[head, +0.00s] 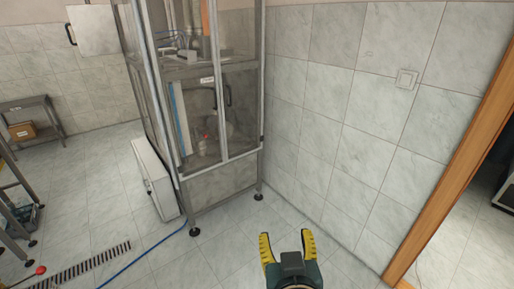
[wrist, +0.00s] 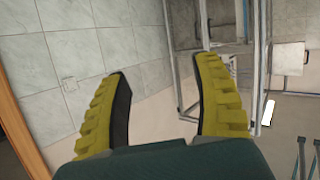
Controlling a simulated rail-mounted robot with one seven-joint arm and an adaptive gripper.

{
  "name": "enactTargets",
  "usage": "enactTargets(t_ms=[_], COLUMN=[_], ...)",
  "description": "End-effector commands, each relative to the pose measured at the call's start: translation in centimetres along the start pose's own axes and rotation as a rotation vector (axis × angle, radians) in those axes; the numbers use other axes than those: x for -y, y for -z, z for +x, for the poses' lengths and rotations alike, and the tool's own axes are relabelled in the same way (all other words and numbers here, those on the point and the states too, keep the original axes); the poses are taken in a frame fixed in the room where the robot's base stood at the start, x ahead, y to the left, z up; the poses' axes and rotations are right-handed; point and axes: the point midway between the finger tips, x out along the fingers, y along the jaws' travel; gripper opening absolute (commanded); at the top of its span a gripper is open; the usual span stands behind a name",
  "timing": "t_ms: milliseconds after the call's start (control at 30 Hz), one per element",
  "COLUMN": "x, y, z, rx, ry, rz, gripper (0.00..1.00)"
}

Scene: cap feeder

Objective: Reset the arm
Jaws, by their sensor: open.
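My gripper (head: 287,243) is at the bottom of the head view, right of centre, with its two yellow ridged fingers pointing up and spread apart. In the wrist view my gripper (wrist: 162,85) also shows open, with nothing between the fingers. The cap feeder (head: 215,125) is a tall metal-framed cabinet with clear panels, standing beyond my gripper in the head view. Its frame also shows behind the right finger in the wrist view (wrist: 261,60). My gripper is apart from it.
A light grey box (head: 157,178) stands on the floor at the cabinet's left. A blue hose (head: 140,255) and a floor grate (head: 85,264) lie left of my gripper. A metal table (head: 35,112) holds a cardboard box. A wooden door frame (head: 455,155) is at the right.

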Motion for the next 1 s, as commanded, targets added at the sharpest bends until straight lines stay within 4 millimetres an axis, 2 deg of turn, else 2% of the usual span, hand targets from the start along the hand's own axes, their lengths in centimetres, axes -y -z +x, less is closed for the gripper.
enactTargets(t_ms=[33, 100, 300, 333, 367, 400, 700, 833, 1000], x=[-1.5, -2.6, -3.2, -3.3, -3.5, -3.7, -4.7, -4.9, -4.8], y=[2.3, 5.5, 13.1, 14.3, 16.8, 18.3, 28.1, 29.7, 29.4], z=[-2.5, -6.0, -16.0, -16.7, -17.3, -17.7, -21.0, -21.5, -21.4], rx=[-0.109, -0.26, -0.657, -0.714, -0.699, -0.693, -0.689, -0.687, -0.687], ry=[-0.033, -0.061, -0.083, -0.078, -0.078, -0.077, -0.074, -0.073, -0.072], rz=[0.018, 0.034, 0.074, 0.097, 0.095, 0.096, 0.106, 0.109, 0.11], gripper=[0.65, 0.65, 0.65, 0.65, 0.65, 0.65, 0.65, 0.65, 0.65])
